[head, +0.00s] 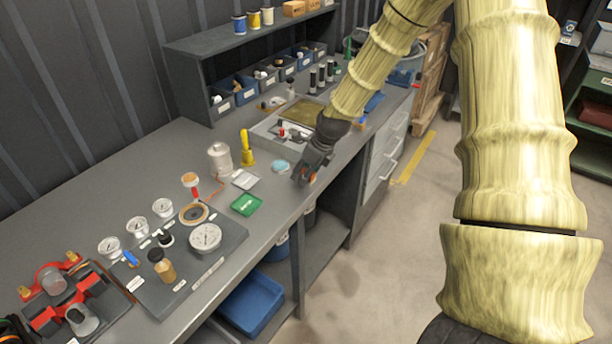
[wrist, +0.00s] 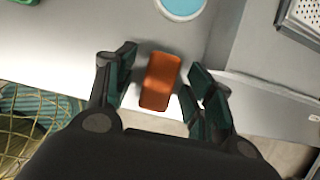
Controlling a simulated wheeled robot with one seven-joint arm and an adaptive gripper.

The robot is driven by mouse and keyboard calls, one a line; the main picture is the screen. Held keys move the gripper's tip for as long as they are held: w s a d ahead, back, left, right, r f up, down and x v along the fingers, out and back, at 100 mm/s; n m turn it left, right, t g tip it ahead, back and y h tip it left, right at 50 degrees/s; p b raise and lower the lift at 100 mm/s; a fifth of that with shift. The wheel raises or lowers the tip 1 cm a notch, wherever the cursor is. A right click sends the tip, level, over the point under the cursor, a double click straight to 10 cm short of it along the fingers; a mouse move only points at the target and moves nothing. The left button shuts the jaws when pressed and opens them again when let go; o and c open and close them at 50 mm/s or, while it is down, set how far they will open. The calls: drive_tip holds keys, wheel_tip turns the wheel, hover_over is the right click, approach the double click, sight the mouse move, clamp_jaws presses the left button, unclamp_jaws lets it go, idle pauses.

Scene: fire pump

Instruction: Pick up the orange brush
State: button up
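The orange brush (wrist: 160,82) shows in the wrist view as a rounded orange block on the grey bench top, close to the front edge. Its bristles cannot be made out. My gripper (wrist: 162,76) is open, with one dark finger on the left of the brush and one on the right. A gap shows on each side, so the fingers are apart from it. In the head view my gripper (head: 306,178) points down at the bench's front edge, and only a small bit of orange (head: 313,177) shows beside its fingers.
A pale blue round dish (head: 281,167) and a green pad (head: 246,204) lie to the left. A yellow-handled tool (head: 247,148) stands behind. A metal tray (head: 266,132) sits farther back. The bench drops off at its front edge beside my gripper.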

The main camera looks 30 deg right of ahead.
drive_tip(key=c, duration=1)
drive_tip(key=shift+r+b, duration=0.4)
drive_tip(key=shift+r, duration=0.45)
drive_tip(key=shift+r+b, duration=0.35)
drive_tip(key=shift+r, duration=0.6)
drive_tip(key=s+a+r+b, duration=0.1)
drive_tip(key=s+a+b, duration=0.2)
drive_tip(key=s, duration=1.2)
drive_tip(key=shift+s+a+r, duration=0.2)
drive_tip(key=shift+s+a, duration=0.1)
drive_tip(key=shift+o, duration=1.1)
drive_tip(key=shift+c, duration=0.5)
